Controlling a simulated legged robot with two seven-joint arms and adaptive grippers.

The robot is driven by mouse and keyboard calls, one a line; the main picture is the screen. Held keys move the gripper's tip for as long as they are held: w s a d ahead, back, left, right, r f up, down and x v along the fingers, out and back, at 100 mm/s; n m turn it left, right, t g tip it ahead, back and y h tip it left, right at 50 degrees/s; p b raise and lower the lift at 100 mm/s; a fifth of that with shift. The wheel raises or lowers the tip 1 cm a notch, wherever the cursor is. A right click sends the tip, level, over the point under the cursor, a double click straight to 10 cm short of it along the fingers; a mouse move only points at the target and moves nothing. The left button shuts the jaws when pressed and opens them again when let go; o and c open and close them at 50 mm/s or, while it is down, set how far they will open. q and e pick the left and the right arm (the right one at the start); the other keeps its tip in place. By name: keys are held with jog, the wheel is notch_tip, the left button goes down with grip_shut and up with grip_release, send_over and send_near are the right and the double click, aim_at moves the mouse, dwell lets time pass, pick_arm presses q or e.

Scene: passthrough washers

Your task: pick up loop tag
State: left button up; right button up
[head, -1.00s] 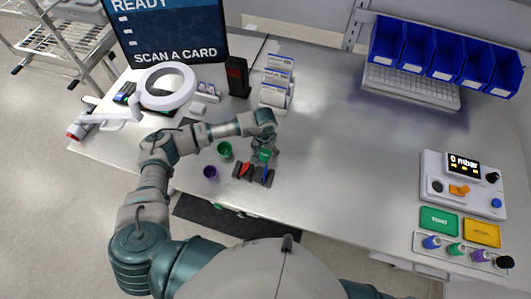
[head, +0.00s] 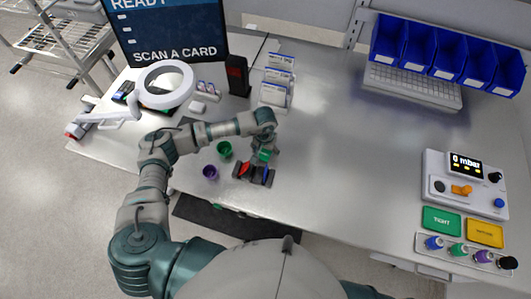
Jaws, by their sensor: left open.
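A dark holder (head: 253,181) near the table's front edge carries a red piece (head: 244,169), a blue piece (head: 266,175) and a green piece (head: 264,155). These look like small tags, but which is the loop tag I cannot tell at this size. My left gripper (head: 262,153) points down over the back of the holder, right at the green piece. Its jaws are open and partly hide the green piece; contact cannot be made out. My right gripper is out of view.
A green cup (head: 225,149) and a purple cup (head: 210,172) stand left of the holder. Card racks (head: 273,95) and a black reader (head: 237,76) stand behind. A ring lamp (head: 166,86) is at left. The table's middle is clear; a control box (head: 464,183) is at right.

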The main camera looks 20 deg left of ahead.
aim_at(265, 154)
pick_arm(q)
jog(key=c, duration=0.8)
jog(key=shift+s, duration=0.15)
jog(key=shift+c, duration=0.5)
jog(key=shift+f, duration=0.1)
jog(key=shift+r+p, duration=0.45)
jog(key=shift+p, duration=0.35)
notch_tip(265, 154, up, 10)
jog(key=b, duration=0.2)
